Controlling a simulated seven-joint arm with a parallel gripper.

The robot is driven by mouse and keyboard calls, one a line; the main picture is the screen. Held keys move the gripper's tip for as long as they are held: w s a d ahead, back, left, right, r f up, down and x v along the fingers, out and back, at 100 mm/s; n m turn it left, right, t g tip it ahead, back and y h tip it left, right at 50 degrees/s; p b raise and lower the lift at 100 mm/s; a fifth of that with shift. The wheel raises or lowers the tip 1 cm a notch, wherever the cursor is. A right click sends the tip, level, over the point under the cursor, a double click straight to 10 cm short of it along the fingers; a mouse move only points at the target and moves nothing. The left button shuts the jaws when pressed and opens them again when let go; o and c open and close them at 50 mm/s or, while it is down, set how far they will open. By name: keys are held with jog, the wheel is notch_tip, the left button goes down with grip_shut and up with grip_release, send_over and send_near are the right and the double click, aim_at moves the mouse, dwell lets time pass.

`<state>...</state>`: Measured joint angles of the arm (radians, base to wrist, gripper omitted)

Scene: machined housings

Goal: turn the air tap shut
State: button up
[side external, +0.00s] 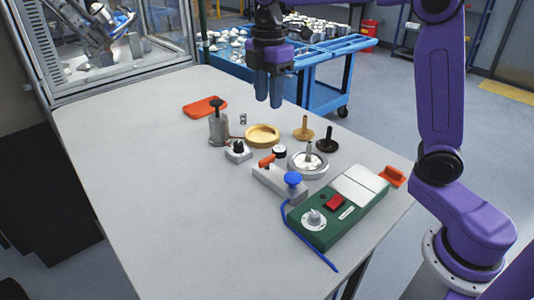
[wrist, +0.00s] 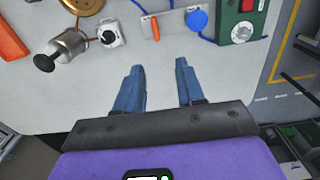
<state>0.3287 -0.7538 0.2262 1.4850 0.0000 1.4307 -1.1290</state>
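The air tap appears to be the pale block (side external: 282,183) with an orange lever (side external: 267,160) at one end and a blue round knob (side external: 292,179) at the other. In the wrist view, the orange lever (wrist: 155,28) lies across the block, and the blue knob (wrist: 197,20) is to its right. My gripper (side external: 268,100) hangs above the table, clear of everything, with its blue fingers pointing down. In the wrist view, my gripper (wrist: 158,75) is open and empty, its fingertips apart over bare tabletop below the tap in the picture.
A green box (side external: 335,215) with a red switch and white dial stands right of the tap, with a blue hose beside it. A grey cylinder (side external: 218,128), a small black-knobbed box (side external: 238,151), a brass dish (side external: 262,136) and a silver disc (side external: 308,164) stand nearby. The table's left front is clear.

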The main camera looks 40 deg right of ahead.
aim_at(267, 158)
jog(key=f, duration=1.1)
jog(key=w+f, duration=0.1)
jog(key=f, duration=0.5)
jog(key=shift+d, duration=0.2)
grip_shut()
